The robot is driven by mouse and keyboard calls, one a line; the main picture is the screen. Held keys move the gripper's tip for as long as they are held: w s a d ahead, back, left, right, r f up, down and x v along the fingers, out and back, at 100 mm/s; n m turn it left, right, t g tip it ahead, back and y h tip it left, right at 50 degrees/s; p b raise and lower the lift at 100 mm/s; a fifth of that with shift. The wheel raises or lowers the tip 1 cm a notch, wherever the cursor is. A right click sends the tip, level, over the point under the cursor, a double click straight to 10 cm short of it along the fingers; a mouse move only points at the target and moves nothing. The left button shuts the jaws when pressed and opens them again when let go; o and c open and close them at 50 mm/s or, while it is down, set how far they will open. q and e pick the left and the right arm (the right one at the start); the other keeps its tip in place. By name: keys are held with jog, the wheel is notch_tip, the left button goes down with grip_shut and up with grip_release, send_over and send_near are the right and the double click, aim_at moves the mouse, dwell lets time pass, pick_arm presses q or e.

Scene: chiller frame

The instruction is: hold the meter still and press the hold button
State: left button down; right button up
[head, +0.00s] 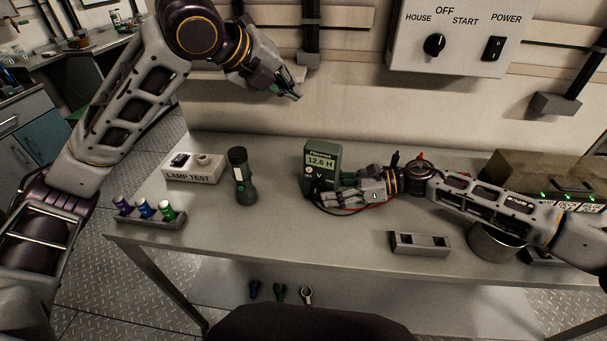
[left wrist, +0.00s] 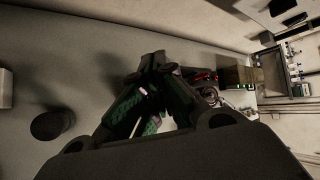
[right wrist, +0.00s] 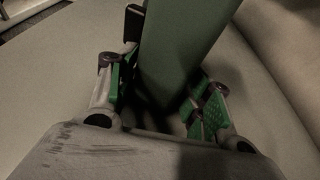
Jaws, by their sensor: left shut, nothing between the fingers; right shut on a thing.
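The green meter (head: 321,159) stands upright on the bench in the head view, its display reading 12.6 H. Its lower face is partly hidden by my right gripper. My right gripper (head: 340,192) is shut on the meter, and the right wrist view shows the green meter body (right wrist: 180,50) between its fingers. My left gripper (head: 296,93) is shut and empty, raised above the bench, up and to the left of the meter and apart from it. It also shows in the left wrist view (left wrist: 165,75). I cannot make out the hold button.
A flashlight (head: 242,177) stands left of the meter, near the lamp test box (head: 193,168) and a rack of coloured cylinders (head: 150,216). A grey block with slots (head: 420,244) and a metal pot (head: 496,243) lie to the right. A switch panel (head: 455,35) hangs on the wall.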

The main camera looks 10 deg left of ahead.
aim_at(309, 170)
pick_arm(q)
jog(key=s+d+f+m+g+y, duration=0.1)
jog(key=s+f+m+g+y, duration=0.1)
jog(key=s, duration=0.5)
jog(key=s+d+f+m+g+y, duration=0.1)
jog(key=s+f+m+g+y, duration=0.1)
jog(key=s+f+m, duration=0.3)
jog(key=shift+s+f+y, duration=0.4)
jog(key=shift+s+f, duration=0.45)
jog(key=shift+f, duration=0.35)
jog(key=w+d+f, duration=0.1)
jog(key=w+f, duration=0.6)
jog(key=f, duration=0.2)
jog(key=shift+w+d+f, duration=0.15)
jog(key=shift+w+d, duration=0.15)
jog(key=shift+d, duration=0.1)
jog(key=shift+w, duration=0.1)
